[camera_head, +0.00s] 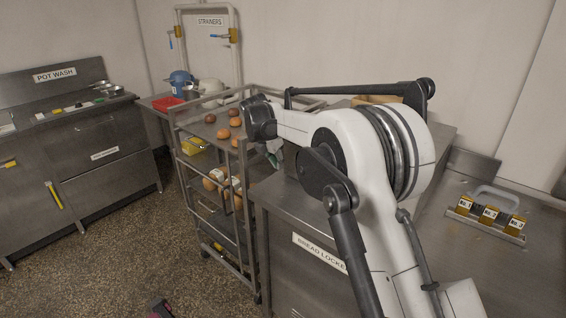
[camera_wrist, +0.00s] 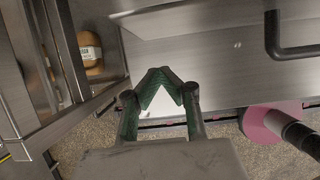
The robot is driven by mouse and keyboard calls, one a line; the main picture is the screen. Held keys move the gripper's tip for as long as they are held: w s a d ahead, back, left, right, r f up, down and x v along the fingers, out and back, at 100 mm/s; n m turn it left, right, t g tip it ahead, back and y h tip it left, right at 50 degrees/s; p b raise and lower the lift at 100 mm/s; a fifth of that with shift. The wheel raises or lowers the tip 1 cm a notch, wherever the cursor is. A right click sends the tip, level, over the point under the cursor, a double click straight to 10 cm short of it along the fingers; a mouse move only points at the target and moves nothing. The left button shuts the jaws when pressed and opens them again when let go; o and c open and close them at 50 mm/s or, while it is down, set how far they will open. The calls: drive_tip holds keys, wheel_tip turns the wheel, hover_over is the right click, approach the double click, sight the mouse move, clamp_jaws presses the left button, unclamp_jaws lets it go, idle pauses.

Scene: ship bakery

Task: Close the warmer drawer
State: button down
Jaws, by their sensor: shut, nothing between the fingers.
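My gripper (camera_wrist: 162,74) is shut and empty in the wrist view, its green-padded fingertips meeting in front of a steel panel. A black bar handle (camera_wrist: 290,50) is on the steel front at the upper right of that view, to the right of the fingertips. This steel front (camera_wrist: 225,80) may be the warmer drawer, but no label for it shows. I cannot tell whether it stands open or whether the fingertips touch it. In the head view my arm covers the gripper's surroundings, and no warmer drawer can be made out.
A steel rack trolley (camera_head: 245,215) with bread stands left of the bread locker counter (camera_head: 283,207). Its posts run close to the gripper's left in the wrist view. A pink-and-black object (camera_wrist: 272,122) is at lower right. Speckled floor (camera_head: 110,255) is open at left.

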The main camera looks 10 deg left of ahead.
drive_tip(key=v, duration=0.9)
drive_tip(key=s+d+r+m+y, duration=0.1)
drive_tip(key=s+d+r+m, duration=0.4)
drive_tip(key=d, duration=0.4)
drive_tip(key=s+d+r+m+t, duration=0.1)
drive_tip(key=s+d+r+m, duration=0.25)
drive_tip(key=s+d, duration=0.4)
drive_tip(key=s+d+r+m+y, duration=0.1)
drive_tip(key=s+d+r+m, duration=0.4)
drive_tip(key=d, duration=0.5)
drive_tip(key=s+d+f+m, duration=0.4)
drive_tip(key=s+d+m, duration=0.1)
drive_tip(key=s, duration=0.3)
drive_tip(key=s+d+f+m+t, duration=0.1)
drive_tip(key=s+d+f+m, duration=0.3)
drive_tip(key=s, duration=0.5)
drive_tip(key=s+d+f+m+t, duration=0.1)
drive_tip(key=s+d+f+m, duration=0.4)
drive_tip(key=s+m, duration=0.2)
drive_tip(key=shift+s+d+m, duration=0.3)
drive_tip(key=shift+s+m, duration=0.05)
drive_tip(key=shift+s, duration=0.6)
drive_tip(key=shift+r, duration=0.1)
